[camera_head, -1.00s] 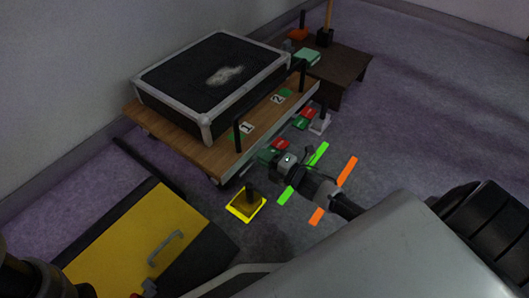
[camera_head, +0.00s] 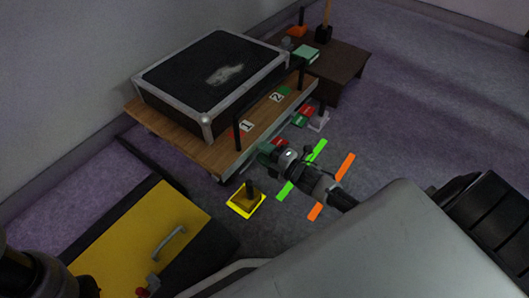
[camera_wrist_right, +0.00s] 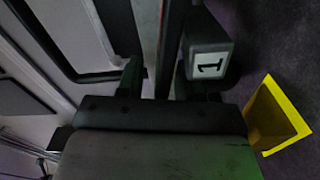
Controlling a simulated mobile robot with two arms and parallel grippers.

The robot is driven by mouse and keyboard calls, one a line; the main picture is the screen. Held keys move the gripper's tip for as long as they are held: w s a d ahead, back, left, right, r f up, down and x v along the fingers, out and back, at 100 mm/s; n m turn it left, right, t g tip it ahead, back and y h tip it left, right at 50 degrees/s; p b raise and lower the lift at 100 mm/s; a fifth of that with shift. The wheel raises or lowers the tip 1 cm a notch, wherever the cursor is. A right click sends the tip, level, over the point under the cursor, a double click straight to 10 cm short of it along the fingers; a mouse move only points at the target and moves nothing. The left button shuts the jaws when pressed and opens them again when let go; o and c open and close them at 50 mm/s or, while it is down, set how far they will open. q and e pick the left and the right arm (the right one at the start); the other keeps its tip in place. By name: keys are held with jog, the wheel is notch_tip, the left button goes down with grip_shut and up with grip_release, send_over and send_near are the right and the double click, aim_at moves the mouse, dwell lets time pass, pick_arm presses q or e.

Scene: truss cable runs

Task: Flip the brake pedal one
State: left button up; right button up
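The plate numbered 1 (camera_head: 246,126) is on the near edge of the wooden cart deck (camera_head: 185,145), with a small red patch beside it. A red and green pedal block (camera_head: 279,143) sits low at the cart's side below it, partly hidden by my right gripper (camera_head: 281,157). In the right wrist view a dark block with a white 1 label (camera_wrist_right: 208,66) stands just right of the gripper (camera_wrist_right: 160,75). Its dark fingers look apart, with a dark bar behind the gap; contact is unclear.
A black case (camera_head: 215,75) rests on the cart. A second plate, 2 (camera_head: 276,97), has a green patch and another red-green block (camera_head: 305,115) below. A yellow-edged pedal plate (camera_head: 246,201) and yellow box (camera_head: 140,240) are near. A dark low table (camera_head: 345,70) stands behind.

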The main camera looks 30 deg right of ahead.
jog(key=p+v, duration=0.5)
jog(key=v, duration=0.5)
jog(key=shift+s, duration=0.4)
jog(key=shift+d, duration=0.1)
